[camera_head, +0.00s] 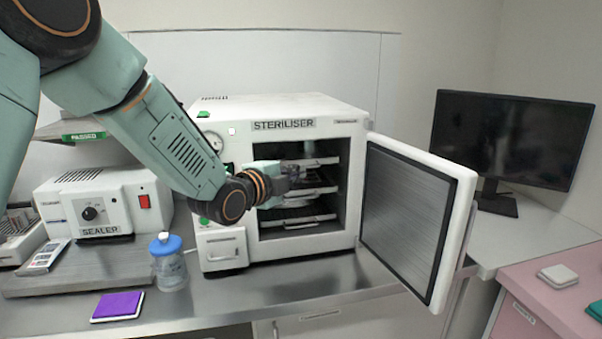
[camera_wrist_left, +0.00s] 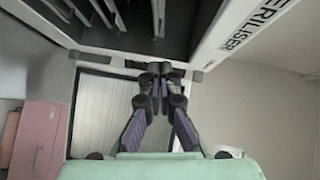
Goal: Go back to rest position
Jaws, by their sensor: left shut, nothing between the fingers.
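My left gripper (camera_head: 292,172) reaches in from the left in the head view, with its fingers at the open front of the white steriliser (camera_head: 270,107). In the left wrist view my left gripper (camera_wrist_left: 160,72) is shut and empty, its fingertips together. The steriliser's chamber holds several metal trays (camera_head: 310,221) on racks. Its door (camera_head: 412,215) stands wide open to the right of the gripper and also shows in the left wrist view (camera_wrist_left: 98,115). My right gripper is not in view.
A sealer (camera_head: 105,200), a blue-lidded jar (camera_head: 169,265) and a purple pad (camera_head: 118,306) stand on the steel counter left of the steriliser. A black monitor (camera_head: 510,138) is at the right, behind the open door. A pink cabinet (camera_head: 540,290) stands at the front right.

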